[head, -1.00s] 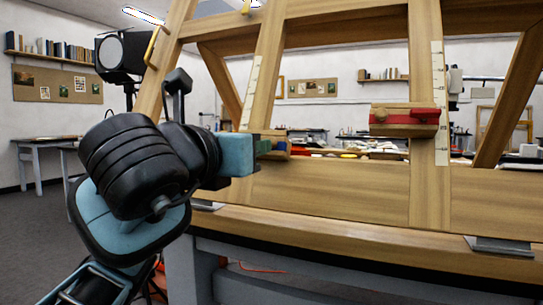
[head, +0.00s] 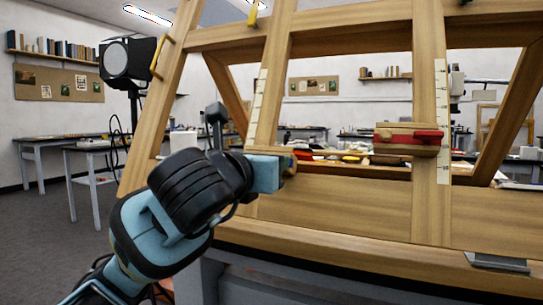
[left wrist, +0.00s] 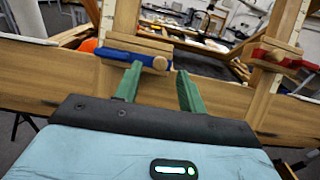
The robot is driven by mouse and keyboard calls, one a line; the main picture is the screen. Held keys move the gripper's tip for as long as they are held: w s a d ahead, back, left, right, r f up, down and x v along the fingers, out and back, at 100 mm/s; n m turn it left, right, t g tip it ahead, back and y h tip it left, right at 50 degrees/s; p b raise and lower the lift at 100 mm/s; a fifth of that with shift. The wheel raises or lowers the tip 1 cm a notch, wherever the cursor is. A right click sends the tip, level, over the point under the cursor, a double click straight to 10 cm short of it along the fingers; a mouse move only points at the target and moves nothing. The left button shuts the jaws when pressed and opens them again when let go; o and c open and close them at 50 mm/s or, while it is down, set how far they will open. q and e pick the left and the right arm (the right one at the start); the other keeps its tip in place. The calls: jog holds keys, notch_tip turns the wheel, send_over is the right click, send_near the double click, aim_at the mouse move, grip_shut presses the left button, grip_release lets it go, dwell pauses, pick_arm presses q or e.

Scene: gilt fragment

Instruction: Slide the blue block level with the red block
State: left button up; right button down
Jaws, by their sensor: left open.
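The blue block (left wrist: 138,56) sits on a wooden crosspiece with a round knob, on the left upright of the wooden frame, in the left wrist view. The red block (head: 415,136) sits on a similar wooden piece on the right upright; it also shows in the left wrist view (left wrist: 283,60). My left gripper (left wrist: 159,69) is open. Its two green fingers point at the blue block, with the knob between the tips in the picture; I cannot tell whether they touch. In the head view my gripper hides the blue block. My right gripper is not in view.
The wooden frame (head: 340,205) leans over a grey bench. White scales run along both uprights, one beside the red block (head: 441,110). A metal plate (head: 497,262) lies at the front right ledge. A black lamp (head: 128,62) stands at left.

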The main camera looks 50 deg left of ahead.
pick_arm(q)
jog(key=shift+x, duration=1.5)
grip_shut()
